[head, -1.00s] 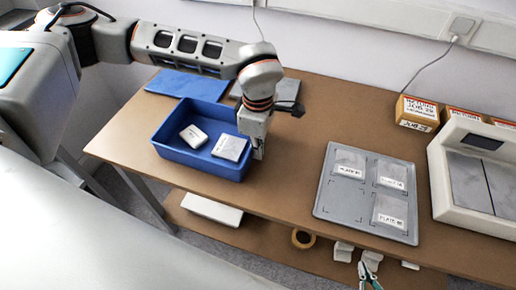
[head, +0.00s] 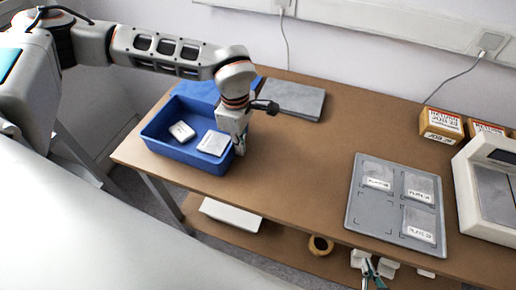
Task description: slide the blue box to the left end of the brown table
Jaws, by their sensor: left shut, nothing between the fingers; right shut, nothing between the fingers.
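The blue box (head: 178,150) is an open tray near the left end of the brown table (head: 285,165), its left side close to the table's left edge. Two white packages, one smaller (head: 182,131) and one flat with a label (head: 214,143), lie inside it. My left gripper (head: 240,150) is shut and points down at the box's right end, fingertips low by the tabletop. It seems to touch the box's outer right wall, but the contact is partly hidden. My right gripper is not in view.
A blue sheet (head: 208,90) and a grey plate (head: 290,100) lie behind the box. A grey tray (head: 372,222) with labelled plates, brown boxes (head: 440,124) and a white device (head: 490,185) stand to the right. The table's middle is clear.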

